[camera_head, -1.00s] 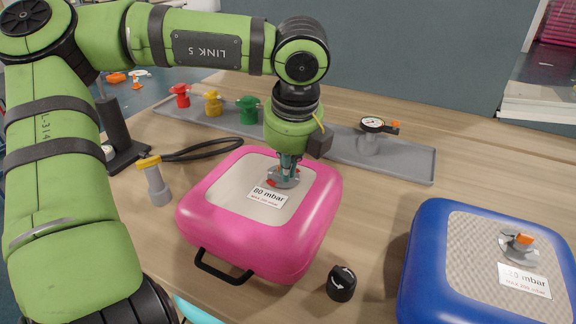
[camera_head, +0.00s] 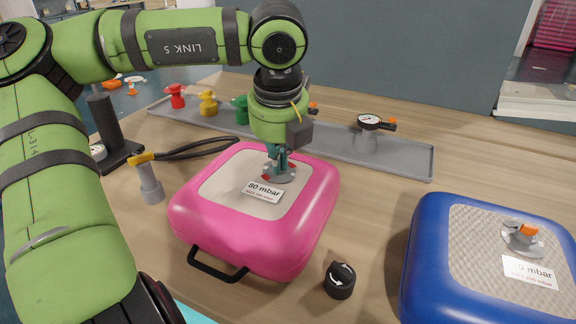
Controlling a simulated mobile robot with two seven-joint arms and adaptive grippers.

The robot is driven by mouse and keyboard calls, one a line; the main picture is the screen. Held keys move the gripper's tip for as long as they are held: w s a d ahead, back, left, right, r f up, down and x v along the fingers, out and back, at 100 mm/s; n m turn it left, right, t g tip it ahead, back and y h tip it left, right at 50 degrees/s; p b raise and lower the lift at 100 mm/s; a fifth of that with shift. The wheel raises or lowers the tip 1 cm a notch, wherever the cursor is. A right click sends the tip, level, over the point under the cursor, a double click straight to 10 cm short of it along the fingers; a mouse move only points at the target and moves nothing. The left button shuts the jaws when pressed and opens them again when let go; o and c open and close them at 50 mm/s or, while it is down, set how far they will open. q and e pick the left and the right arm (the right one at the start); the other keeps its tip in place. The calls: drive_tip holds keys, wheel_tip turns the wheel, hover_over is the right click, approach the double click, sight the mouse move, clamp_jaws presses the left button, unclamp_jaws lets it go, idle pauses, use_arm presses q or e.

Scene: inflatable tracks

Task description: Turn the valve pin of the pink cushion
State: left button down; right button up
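The pink cushion (camera_head: 249,240) lies on the wooden table in the middle, with a grey top panel and an "80 mbar" label (camera_head: 263,191). Its valve (camera_head: 284,176) is a grey disc with a little red showing at its edge. My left gripper (camera_head: 277,172) points straight down at the valve from above. Its fingertips are at the valve's centre and hide the pin. The fingers look close together, but I cannot tell whether they grip the pin. My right gripper is not in view.
A blue cushion (camera_head: 490,285) with an orange-pinned valve (camera_head: 524,237) lies at the right. A black knob (camera_head: 340,281) stands between the cushions. A grey tray (camera_head: 405,156) behind holds a gauge (camera_head: 368,128) and coloured adapters. A yellow-topped hand pump (camera_head: 149,180) stands at left.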

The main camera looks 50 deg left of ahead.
use_arm(q)
drive_tip(key=m+b, duration=0.1)
drive_tip(key=m, duration=0.2)
drive_tip(key=shift+s+a+h+b, duration=0.15)
drive_tip(key=shift+a+h+b, duration=0.1)
drive_tip(key=shift+h+b, duration=0.1)
drive_tip(key=shift+t, duration=0.3)
drive_tip(key=shift+a+m, duration=0.1)
drive_tip(key=shift+m, duration=0.4)
drive_tip(key=shift+s+a+b, duration=0.1)
drive_tip(key=shift+b, duration=0.3)
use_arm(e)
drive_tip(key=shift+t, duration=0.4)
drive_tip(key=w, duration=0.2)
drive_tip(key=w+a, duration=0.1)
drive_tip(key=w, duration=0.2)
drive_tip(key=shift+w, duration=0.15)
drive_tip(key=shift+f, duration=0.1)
